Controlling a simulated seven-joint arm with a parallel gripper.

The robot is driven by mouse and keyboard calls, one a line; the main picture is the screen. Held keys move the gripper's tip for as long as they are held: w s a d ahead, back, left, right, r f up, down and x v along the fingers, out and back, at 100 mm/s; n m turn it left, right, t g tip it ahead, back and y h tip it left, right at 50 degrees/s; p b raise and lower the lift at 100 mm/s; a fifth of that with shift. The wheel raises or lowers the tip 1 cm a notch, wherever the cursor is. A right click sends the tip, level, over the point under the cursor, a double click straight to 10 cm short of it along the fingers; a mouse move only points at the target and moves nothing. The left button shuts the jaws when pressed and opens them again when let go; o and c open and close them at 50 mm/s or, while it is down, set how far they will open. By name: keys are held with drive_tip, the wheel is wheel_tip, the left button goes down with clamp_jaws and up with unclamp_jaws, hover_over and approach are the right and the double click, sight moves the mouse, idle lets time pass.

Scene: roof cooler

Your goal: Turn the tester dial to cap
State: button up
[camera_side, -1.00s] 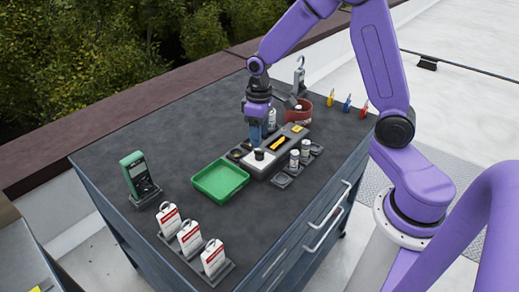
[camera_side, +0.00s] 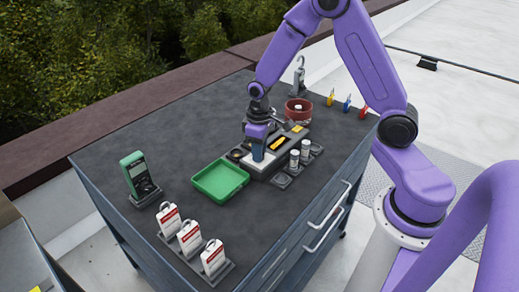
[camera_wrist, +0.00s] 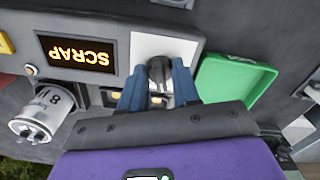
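The tester (camera_side: 265,173) is a dark box on the bench with a white dial plate. Its display (camera_wrist: 75,53) reads SCRAP, upside down in the wrist view. The black tester dial (camera_wrist: 159,69) shows there on the white plate (camera_wrist: 150,45). My gripper (camera_wrist: 160,75) has its two blue fingers on either side of the dial, apart from each other. I cannot tell whether they touch it. In the side view my gripper (camera_side: 258,155) points down over the dial end of the tester and hides the dial. The dial's exact setting cannot be read.
A green tray (camera_side: 220,181) is close to the dial end. Small cans (camera_side: 305,148) stand beside the tester. A red pot (camera_side: 298,110), green meter (camera_side: 139,177) and white tags (camera_side: 190,238) stand farther off.

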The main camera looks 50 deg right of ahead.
drive_tip(key=shift+m, duration=0.4)
drive_tip(key=m, duration=0.3)
drive_tip(key=shift+m, duration=2)
drive_tip(key=o, duration=1.1)
drive_tip(key=shift+c, duration=0.2)
wheel_tip(320, 180, up, 18)
drive_tip(key=shift+f, duration=0.25)
